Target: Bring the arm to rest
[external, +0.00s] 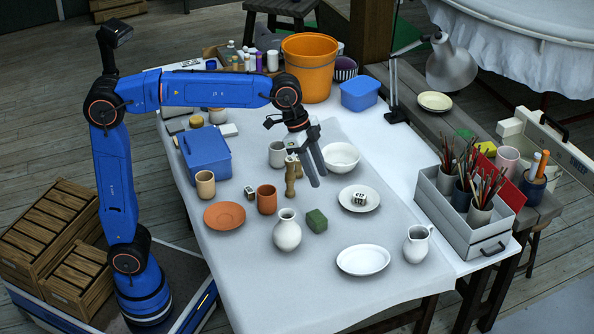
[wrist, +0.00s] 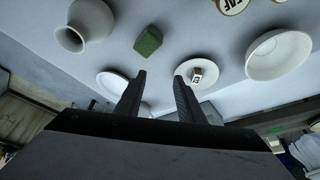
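My blue arm reaches out over the table from the left in the external view, its forearm roughly level. My gripper (external: 314,180) points down above the middle of the table, near the white bowl (external: 341,157) and the saucer (external: 372,197) with a small lettered cube (external: 359,199) on it. In the wrist view the two dark fingers of my gripper (wrist: 159,80) stand apart with nothing held between them. The green sponge (wrist: 148,41) and the saucer (wrist: 211,68) lie beyond the fingertips there.
A white vase (external: 287,231), terracotta cup (external: 266,200), brown wooden piece (external: 291,176) and grey mug (external: 278,154) stand around my gripper. A blue box (external: 206,155) is to the left, an orange bucket (external: 308,66) behind.

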